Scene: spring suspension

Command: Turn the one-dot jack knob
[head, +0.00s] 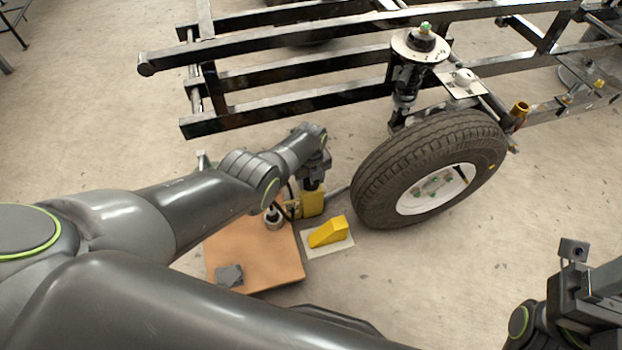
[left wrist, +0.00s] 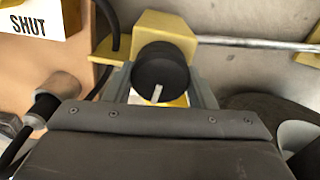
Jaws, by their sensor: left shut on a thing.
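The yellow jack body (head: 313,203) stands at the right edge of the brown board, partly behind my left gripper (head: 312,182). The left wrist view shows a round black knob (left wrist: 161,70) with a white pointer line in front of the yellow jack body (left wrist: 168,30). The pointer slants slightly from straight down in that view. My left gripper (left wrist: 162,85) has its grey fingers on both sides of the knob, shut on it. No dot mark can be made out. My right arm's wrist end shows at the lower right; its fingers cannot be made out.
A wheel with a tyre (head: 428,165) stands right of the jack, under a black frame (head: 280,105). A yellow wedge (head: 328,231) lies on a pale plate beside the brown board (head: 255,262). A SHUT label (left wrist: 30,20) shows in the left wrist view. A rod runs right from the jack.

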